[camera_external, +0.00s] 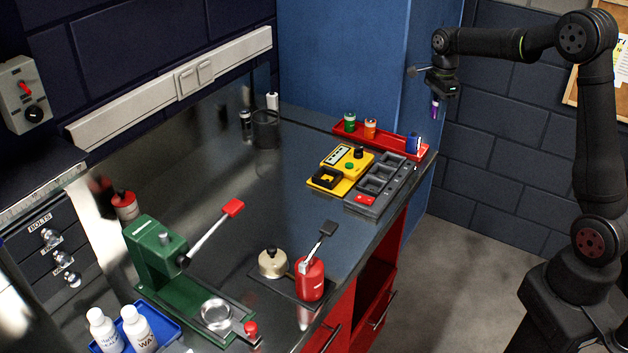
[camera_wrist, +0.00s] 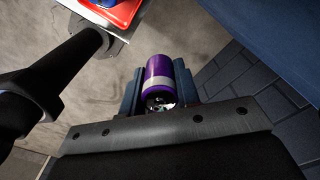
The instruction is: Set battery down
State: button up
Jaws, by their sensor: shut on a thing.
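A purple battery (camera_external: 435,107) with a silver band hangs upright below my gripper (camera_external: 437,92), in the air beyond the bench's right end. In the wrist view the battery (camera_wrist: 162,82) sits between the two fingers of my gripper (camera_wrist: 158,92), which is shut on it. The floor shows below it. On the bench (camera_external: 290,190), a dark grey holder with several square bays (camera_external: 380,187) stands at the right edge. A yellow tester (camera_external: 345,167) with black and green knobs stands beside it.
A red tray (camera_external: 385,140) holds small jars and a blue item behind the tester. A green press (camera_external: 160,255), a red can (camera_external: 311,278) and a blue tray with white bottles (camera_external: 172,325) stand nearer. A blue panel (camera_external: 345,60) rises behind. The bench middle is clear.

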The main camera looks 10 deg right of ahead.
jog(key=s+d+f+n, duration=0.3)
jog(key=d+f+n, duration=0.5)
jog(key=f, duration=0.3)
jog(key=s+d+f+n, duration=0.3)
jog(key=d+f+n, duration=0.5)
jog(key=f, duration=0.4)
jog(key=shift+s+f+n, duration=0.2)
jog(key=shift+s+n, duration=0.1)
jog(key=shift+n, duration=0.2)
